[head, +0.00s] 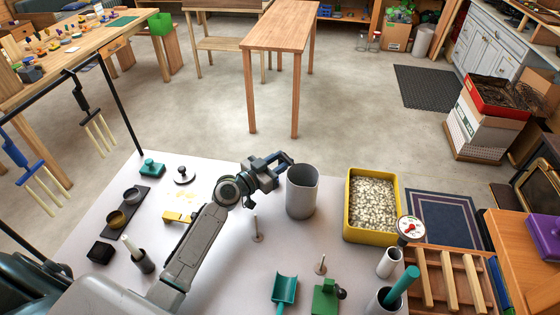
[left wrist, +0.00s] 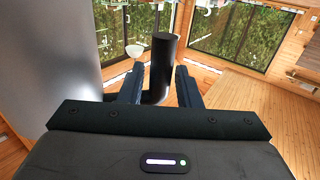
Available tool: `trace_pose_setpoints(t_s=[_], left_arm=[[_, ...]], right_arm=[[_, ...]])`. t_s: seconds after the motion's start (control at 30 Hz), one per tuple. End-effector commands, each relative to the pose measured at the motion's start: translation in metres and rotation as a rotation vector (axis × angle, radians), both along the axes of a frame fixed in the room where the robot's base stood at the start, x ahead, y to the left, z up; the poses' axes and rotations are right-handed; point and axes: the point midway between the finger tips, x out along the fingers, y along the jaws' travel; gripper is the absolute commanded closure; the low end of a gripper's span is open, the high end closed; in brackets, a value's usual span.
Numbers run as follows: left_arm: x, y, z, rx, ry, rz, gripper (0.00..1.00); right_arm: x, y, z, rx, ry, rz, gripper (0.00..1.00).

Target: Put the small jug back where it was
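A grey cylindrical jug (head: 302,194) stands upright in the middle of the head view, at the far edge of the pale table (head: 225,270). I cannot tell whether its base touches the table. My left gripper (head: 284,162) is at its upper left side, at the dark handle. The jug's grey wall (left wrist: 50,55) fills the left of that view. My right gripper is not in view.
A yellow bin of pale pieces (head: 373,203) stands right of the jug. A thin upright peg (head: 256,230), green scoop (head: 285,289) and green block (head: 325,297) are nearer. A slatted wooden rack (head: 448,283) is at right. A dark tray with cups (head: 127,207) is at left.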

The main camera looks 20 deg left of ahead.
Motion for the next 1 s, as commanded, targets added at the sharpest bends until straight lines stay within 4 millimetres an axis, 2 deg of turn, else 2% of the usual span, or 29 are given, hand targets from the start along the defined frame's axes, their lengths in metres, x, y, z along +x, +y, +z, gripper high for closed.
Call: trace_pose_setpoints(t_s=[0.43,0.57,0.8,1.0], left_arm=[[-0.003,0.002,0.001,0.0,0.001,0.0,0.59],[-0.022,0.011,-0.003,0.005,0.0,0.001,0.59],[-0.071,0.033,-0.003,0.007,0.001,-0.001,0.59],[-0.098,0.045,-0.001,0.005,0.001,-0.001,0.59]], right_arm=[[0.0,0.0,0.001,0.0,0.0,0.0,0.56],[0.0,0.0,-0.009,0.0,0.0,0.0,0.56],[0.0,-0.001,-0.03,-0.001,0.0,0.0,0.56],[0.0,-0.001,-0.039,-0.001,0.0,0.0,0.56]])
